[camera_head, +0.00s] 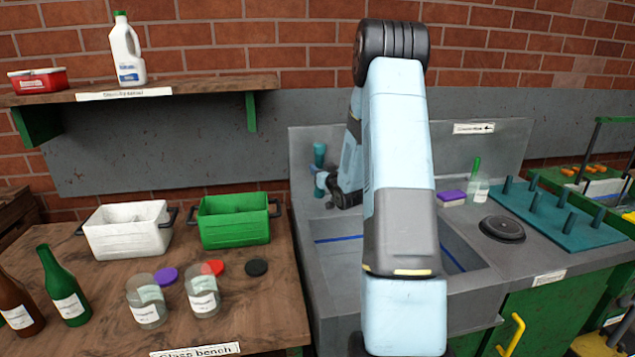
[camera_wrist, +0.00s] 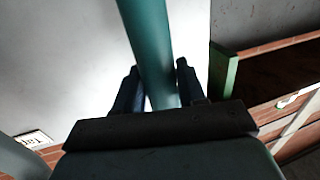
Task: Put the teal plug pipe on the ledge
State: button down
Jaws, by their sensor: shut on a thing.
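The teal plug pipe (camera_head: 319,153) stands roughly upright above the left back part of the sink in the head view. My gripper (camera_head: 321,180) is shut on it; the pipe's top shows above the jaws and its lower part is mostly hidden. In the wrist view the pipe (camera_wrist: 150,40) runs between the two dark fingers of my gripper (camera_wrist: 158,72). The grey ledge (camera_head: 462,212) beside the sink carries a purple sponge and a small bottle; my arm hides part of the sink's back edge.
The grey sink basin (camera_head: 335,275) lies below my gripper. A black disc (camera_head: 502,229) and a teal peg board (camera_head: 565,215) occupy the right counter. A green tub (camera_head: 235,236) and a white tub (camera_head: 128,245) stand on the left bench. A wooden shelf (camera_head: 215,83) juts out at upper left.

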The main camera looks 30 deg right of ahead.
jog(key=shift+f, duration=1.85)
jog(key=shift+f, duration=0.15)
jog(key=c, duration=0.7)
grip_release()
jog(key=shift+o, duration=0.2)
